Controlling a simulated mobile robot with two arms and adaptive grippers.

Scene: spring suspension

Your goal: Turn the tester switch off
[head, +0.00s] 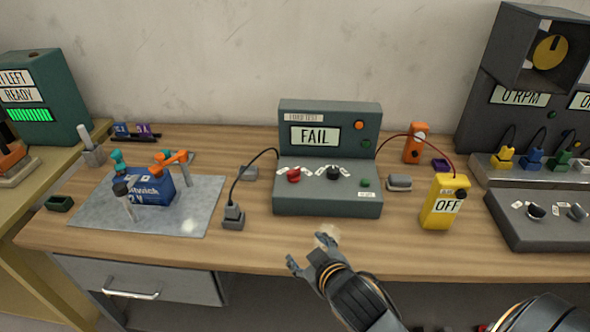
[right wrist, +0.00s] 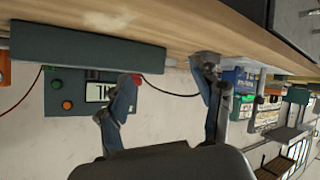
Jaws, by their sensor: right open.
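The load tester (head: 327,182) is a grey-green console at the middle of the bench. Its screen (head: 315,136) reads FAIL. On its sloped front are a red knob (head: 293,174) and a black knob (head: 333,173) with small labels. An orange light and green buttons show at its right side. My right gripper (head: 309,253) is open and empty at the bench's front edge, in front of the tester and apart from it. In the right wrist view the picture is upside down; the tester (right wrist: 70,108) shows behind the open fingers (right wrist: 162,88). My left gripper is not in view.
A yellow box (head: 440,205) marked OFF stands right of the tester, wired to it. A black plug (head: 233,217) sits at its left. A blue battery (head: 149,187) lies clamped on a metal plate (head: 196,218). The bench just before the tester is clear.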

